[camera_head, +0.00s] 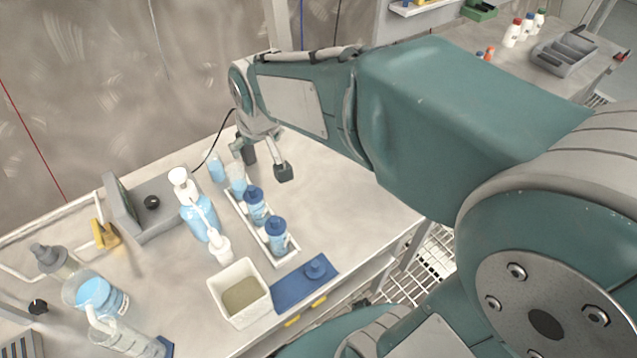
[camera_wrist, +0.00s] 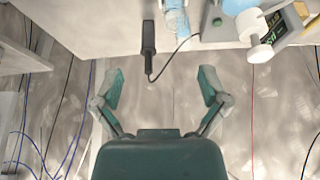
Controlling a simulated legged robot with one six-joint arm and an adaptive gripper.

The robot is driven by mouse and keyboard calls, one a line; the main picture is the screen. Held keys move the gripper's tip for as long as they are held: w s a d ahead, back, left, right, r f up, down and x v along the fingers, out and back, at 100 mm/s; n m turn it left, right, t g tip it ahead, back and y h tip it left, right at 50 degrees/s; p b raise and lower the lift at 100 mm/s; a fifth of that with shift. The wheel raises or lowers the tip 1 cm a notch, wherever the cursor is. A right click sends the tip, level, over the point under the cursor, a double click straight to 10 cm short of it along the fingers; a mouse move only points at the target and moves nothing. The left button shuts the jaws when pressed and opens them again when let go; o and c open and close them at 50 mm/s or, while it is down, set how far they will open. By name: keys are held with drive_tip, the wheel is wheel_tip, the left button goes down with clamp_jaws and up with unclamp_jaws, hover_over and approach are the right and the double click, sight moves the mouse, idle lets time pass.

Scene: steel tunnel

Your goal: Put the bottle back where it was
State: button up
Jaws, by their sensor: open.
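Two blue-capped bottles stand in a long white tray (camera_head: 288,257): a near one (camera_head: 277,240) and a middle one (camera_head: 256,210). A paler bottle (camera_head: 237,180) is at the tray's far end, and another pale blue one (camera_head: 217,168) stands beyond it. I cannot tell which bottle the task means. My gripper (camera_head: 266,163) is beyond the tray's far end, to its right, apart from the bottles. In the wrist view, my gripper (camera_wrist: 160,87) is open and empty, its fingers wide apart. A light blue bottle (camera_wrist: 176,20) is cut off at the top there.
A white pump bottle (camera_head: 192,205), a squeeze bottle (camera_head: 219,246), a scale (camera_head: 150,205) and an open white box (camera_head: 240,292) crowd the left. A black corded object (camera_wrist: 148,38) lies near the table edge. The tabletop's right is clear.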

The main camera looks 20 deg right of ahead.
drive_tip(key=s+d+r, duration=0.1)
drive_tip(key=s+d, duration=0.2)
drive_tip(key=s, duration=0.5)
drive_tip(key=s+d+r+m, duration=0.1)
drive_tip(key=s+d+r, duration=0.1)
drive_tip(key=s, duration=0.7)
drive_tip(key=shift+d+m+t+h, duration=0.3)
drive_tip(key=shift+d+t, duration=0.1)
drive_tip(key=shift+d, duration=0.1)
